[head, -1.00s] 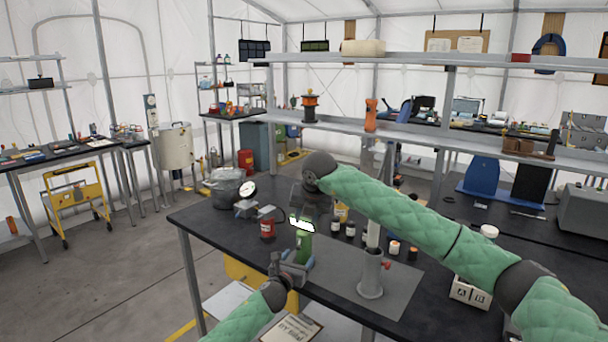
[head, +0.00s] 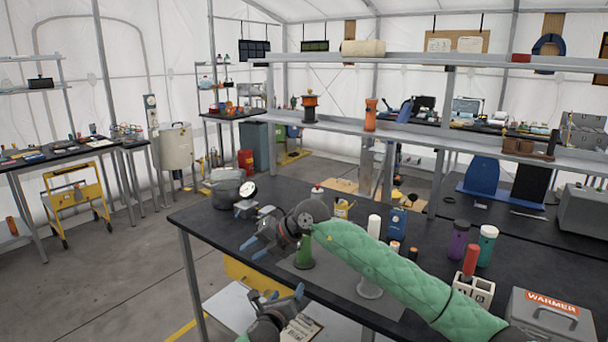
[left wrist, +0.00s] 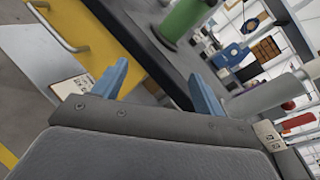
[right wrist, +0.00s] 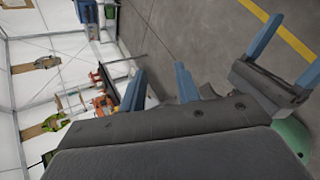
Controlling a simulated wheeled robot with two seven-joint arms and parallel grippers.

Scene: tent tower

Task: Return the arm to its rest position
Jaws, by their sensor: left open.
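My right arm comes in from the right of the head view, across the black workbench (head: 195,212). Its gripper (head: 254,240) is at the bench's front left part, with its fingers apart and nothing seen between them. These fingers also show apart in the right wrist view (right wrist: 160,88). My left gripper (head: 277,296) is lower, in front of the bench edge. In the left wrist view (left wrist: 155,85) its fingers are wide apart and empty.
A grey stand (head: 369,287) is partly behind my right arm. A white holder (head: 476,290) with a red-topped tube and a box marked WARMER (head: 545,318) are at the right. A pot (head: 226,190) and a gauge stand at the back left.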

